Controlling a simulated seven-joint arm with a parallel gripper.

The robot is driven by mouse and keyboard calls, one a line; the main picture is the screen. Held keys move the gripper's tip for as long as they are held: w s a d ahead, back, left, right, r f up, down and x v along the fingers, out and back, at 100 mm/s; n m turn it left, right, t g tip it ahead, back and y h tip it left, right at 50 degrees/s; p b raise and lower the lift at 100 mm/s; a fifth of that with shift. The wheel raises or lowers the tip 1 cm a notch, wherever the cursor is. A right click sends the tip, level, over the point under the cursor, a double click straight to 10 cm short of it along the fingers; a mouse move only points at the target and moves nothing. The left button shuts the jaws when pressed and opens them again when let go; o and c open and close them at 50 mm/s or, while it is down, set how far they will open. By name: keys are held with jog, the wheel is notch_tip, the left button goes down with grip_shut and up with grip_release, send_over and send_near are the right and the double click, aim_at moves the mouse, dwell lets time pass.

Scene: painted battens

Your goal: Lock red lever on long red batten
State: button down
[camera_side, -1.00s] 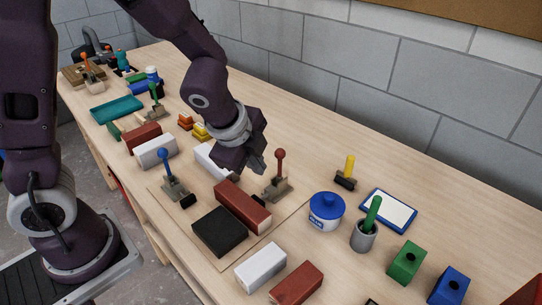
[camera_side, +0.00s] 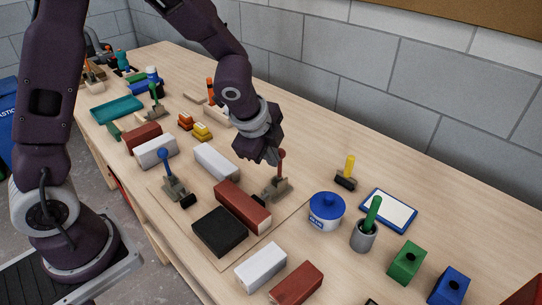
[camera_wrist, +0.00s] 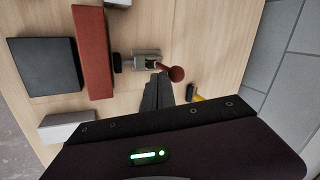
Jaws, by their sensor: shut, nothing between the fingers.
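The long red batten (camera_side: 242,206) lies on a thin board beside a black block (camera_side: 219,232); it also shows in the wrist view (camera_wrist: 94,50).
A blue lever (camera_side: 166,157) stands at the board's left. A white block (camera_side: 216,161) lies behind the batten. The wall runs behind.

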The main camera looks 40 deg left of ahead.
aim_at(284, 151)
jog(key=shift+w+r+g, duration=0.15)
jog(key=shift+w+g, duration=0.45)
jog(key=shift+w, duration=0.15)
jog(key=shift+w+r+g, duration=0.1)
jog(key=shift+w+g, duration=1)
jog(key=shift+w, duration=0.15)
jog(key=w+f+g, duration=0.2)
jog(key=w, duration=0.4)
jog(key=shift+w+f, duration=0.2)
jog(key=shift+s, duration=0.1)
